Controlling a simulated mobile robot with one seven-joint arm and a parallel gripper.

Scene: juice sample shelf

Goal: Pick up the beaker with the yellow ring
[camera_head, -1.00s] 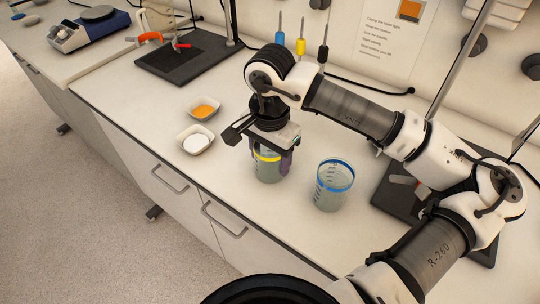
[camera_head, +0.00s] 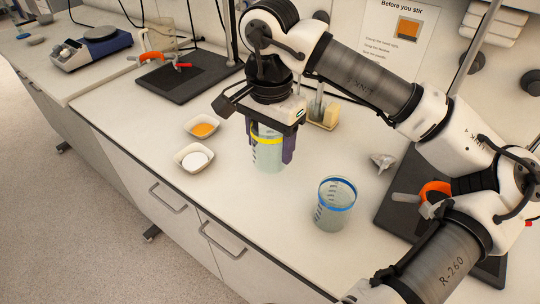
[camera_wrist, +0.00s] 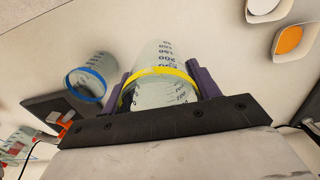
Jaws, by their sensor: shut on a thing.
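The beaker with the yellow ring (camera_head: 268,158) is clear with dark graduation marks and pale contents. My gripper (camera_head: 271,147) is shut on it, with a purple finger on each side. The beaker looks upright and raised above the bench. In the wrist view, the yellow-ringed beaker (camera_wrist: 160,94) sits between both purple fingers of my gripper (camera_wrist: 158,82). The beaker's top is partly hidden by the gripper body in the head view.
A blue-ringed beaker (camera_head: 333,206) stands on the bench to the right. Two small dishes, one with orange contents (camera_head: 204,130) and one with white (camera_head: 195,160), lie to the left. A dark board (camera_head: 188,82) is at the back left. The front bench area is clear.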

